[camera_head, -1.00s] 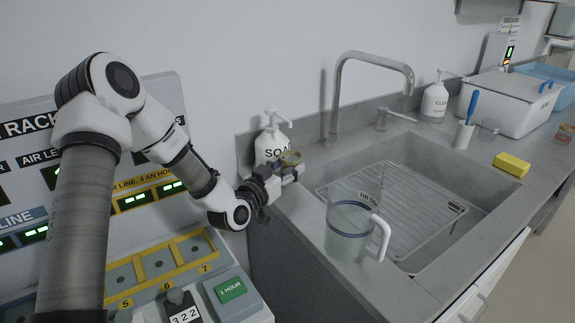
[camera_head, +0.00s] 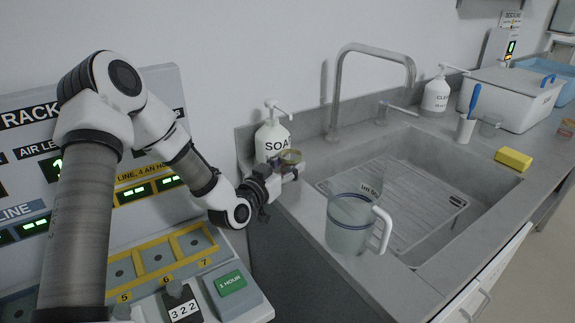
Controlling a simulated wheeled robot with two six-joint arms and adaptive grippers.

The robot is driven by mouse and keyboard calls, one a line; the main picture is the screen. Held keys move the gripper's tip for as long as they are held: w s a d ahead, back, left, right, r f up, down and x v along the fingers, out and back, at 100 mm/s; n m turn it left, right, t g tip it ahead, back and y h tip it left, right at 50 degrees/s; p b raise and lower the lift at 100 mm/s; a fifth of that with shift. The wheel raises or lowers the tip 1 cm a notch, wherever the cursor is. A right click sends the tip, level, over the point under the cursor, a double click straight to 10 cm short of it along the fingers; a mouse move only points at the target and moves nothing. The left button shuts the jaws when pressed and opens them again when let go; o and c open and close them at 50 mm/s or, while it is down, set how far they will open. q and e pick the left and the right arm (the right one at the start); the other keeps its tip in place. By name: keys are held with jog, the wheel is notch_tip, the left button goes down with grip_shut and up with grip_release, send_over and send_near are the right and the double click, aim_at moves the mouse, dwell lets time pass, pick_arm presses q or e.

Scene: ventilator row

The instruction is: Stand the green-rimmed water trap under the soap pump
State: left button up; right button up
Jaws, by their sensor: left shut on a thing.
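The soap pump (camera_head: 271,138), a white bottle with a "SOAP" label and a spout to the right, stands at the left end of the sink counter against the wall. My left gripper (camera_head: 286,168) is shut on the water trap (camera_head: 291,157), a small clear cup with a yellow-green rim. It holds the trap just in front and to the right of the bottle, below the spout's height. The fingers hide the trap's lower part, so I cannot tell whether it touches the counter. My right gripper is not in view.
A yellow sponge (camera_head: 513,159) and a white bin (camera_head: 512,97) are further right.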

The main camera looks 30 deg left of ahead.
pick_arm(q)
jog(key=o, duration=1.1)
jog(key=shift+s, duration=6)
